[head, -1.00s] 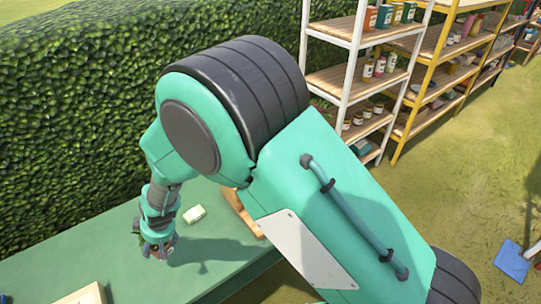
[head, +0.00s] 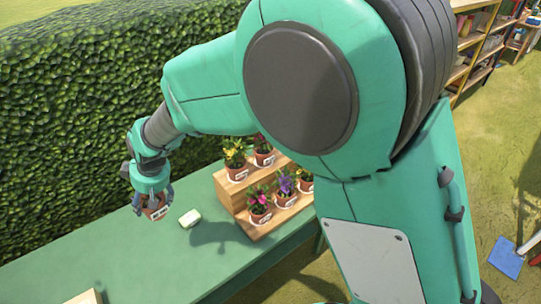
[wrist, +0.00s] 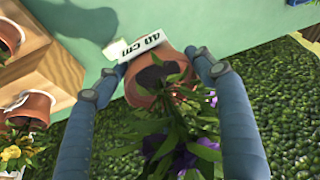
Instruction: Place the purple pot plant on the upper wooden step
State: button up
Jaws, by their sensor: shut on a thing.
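My gripper (head: 152,208) is shut on a brown pot (head: 156,209) with a white label, held above the green table. In the wrist view the fingers (wrist: 160,78) are on both sides of this pot (wrist: 146,92), and purple flowers (wrist: 180,162) with green leaves come from it. The wooden step stand (head: 232,194) is to the right of my gripper. Its upper step (head: 240,180) holds a yellow-flowered pot (head: 236,160) and another pot (head: 263,155). The lower step holds a pink-flowered pot (head: 259,205), another purple-flowered pot (head: 285,188) and a partly hidden pot (head: 306,180).
A small pale block (head: 190,218) lies on the green table (head: 130,255) between my gripper and the stand. A hedge (head: 70,130) rises behind the table. My arm hides the stand's right part. A box corner (head: 86,297) shows at the bottom left.

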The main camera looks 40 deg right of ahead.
jog(key=d+m+h+p, duration=0.2)
jog(key=d+m+p, duration=0.3)
jog(key=d, duration=3.5)
jog(key=s+d+m+p, duration=0.1)
jog(key=s+d, duration=0.2)
jog(key=d, duration=0.4)
jog(key=s+d+p, duration=0.1)
jog(key=s+d, duration=0.2)
jog(key=d, duration=0.4)
notch_tip(320, 180, down, 5)
jog(key=shift+a+f+b, duration=0.1)
jog(key=shift+a+b, duration=0.05)
jog(key=shift+b, duration=0.15)
jog(key=w+d, duration=0.2)
jog(key=w, duration=0.2)
jog(key=w+d+f, duration=0.1)
jog(key=w+d, duration=0.2)
jog(key=w, duration=0.1)
jog(key=w+d, duration=0.3)
jog(key=w, duration=0.1)
jog(key=shift+w+d+f, duration=0.15)
jog(key=shift+w+d, duration=0.05)
jog(key=shift+w, duration=0.05)
jog(key=shift+c, duration=0.2)
